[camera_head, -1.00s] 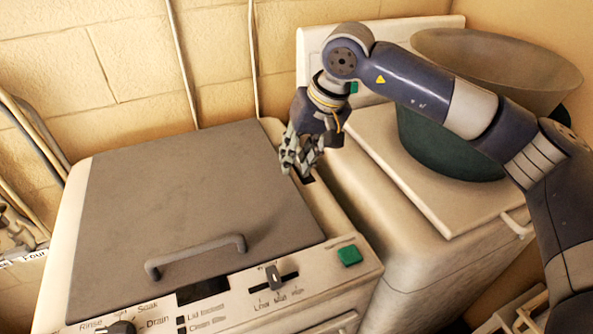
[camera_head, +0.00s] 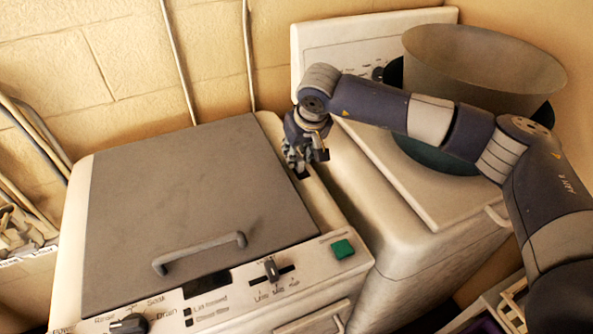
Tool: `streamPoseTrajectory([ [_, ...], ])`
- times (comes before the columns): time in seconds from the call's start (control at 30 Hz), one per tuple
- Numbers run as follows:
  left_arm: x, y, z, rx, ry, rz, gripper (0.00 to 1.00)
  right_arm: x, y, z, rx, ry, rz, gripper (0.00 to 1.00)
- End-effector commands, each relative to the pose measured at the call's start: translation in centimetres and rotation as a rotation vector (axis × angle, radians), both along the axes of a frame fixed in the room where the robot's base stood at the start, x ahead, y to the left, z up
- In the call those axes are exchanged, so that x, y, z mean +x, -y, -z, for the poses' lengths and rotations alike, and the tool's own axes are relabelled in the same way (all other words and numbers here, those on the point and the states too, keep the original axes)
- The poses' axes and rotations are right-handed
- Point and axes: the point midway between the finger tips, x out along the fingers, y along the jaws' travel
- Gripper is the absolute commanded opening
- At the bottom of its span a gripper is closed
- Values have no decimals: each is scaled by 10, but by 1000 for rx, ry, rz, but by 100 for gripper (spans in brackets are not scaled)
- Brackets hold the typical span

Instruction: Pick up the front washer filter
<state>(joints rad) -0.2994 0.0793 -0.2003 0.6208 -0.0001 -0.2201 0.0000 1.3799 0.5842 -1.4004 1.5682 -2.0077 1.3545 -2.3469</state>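The washer (camera_head: 190,210) stands at the left with its grey lid (camera_head: 185,215) shut and a bar handle (camera_head: 200,252) at the lid's front. My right gripper (camera_head: 312,164) hangs over the washer's right rim, beside the lid and near the back. Its two dark fingertips are apart, and I see nothing between them. I cannot make out a washer filter; the gripper hides part of the rim there. My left gripper is not in view.
A second white machine (camera_head: 400,180) stands close at the right, with a large grey-brown tub (camera_head: 485,70) on it, partly behind my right arm. The control panel with knobs and a green button (camera_head: 342,249) runs along the washer's front. Pipes (camera_head: 180,65) run along the wall.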

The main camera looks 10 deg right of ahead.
Motion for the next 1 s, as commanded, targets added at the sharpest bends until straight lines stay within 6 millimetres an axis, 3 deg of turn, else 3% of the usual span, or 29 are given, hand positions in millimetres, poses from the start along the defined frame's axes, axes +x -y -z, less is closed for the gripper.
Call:
streamPoseTrajectory([
  [0.3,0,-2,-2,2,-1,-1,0,3,-1,9,0,0,0,25],
  [0.33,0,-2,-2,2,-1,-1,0,3,-1,9,1,0,-1,23],
  [0.43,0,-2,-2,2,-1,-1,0,3,-1,9,1,0,0,0],
  [0.83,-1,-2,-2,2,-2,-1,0,3,-1,7,1,1,0,0],
  [1.0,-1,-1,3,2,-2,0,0,4,-1,-4,2,4,0,0],
])
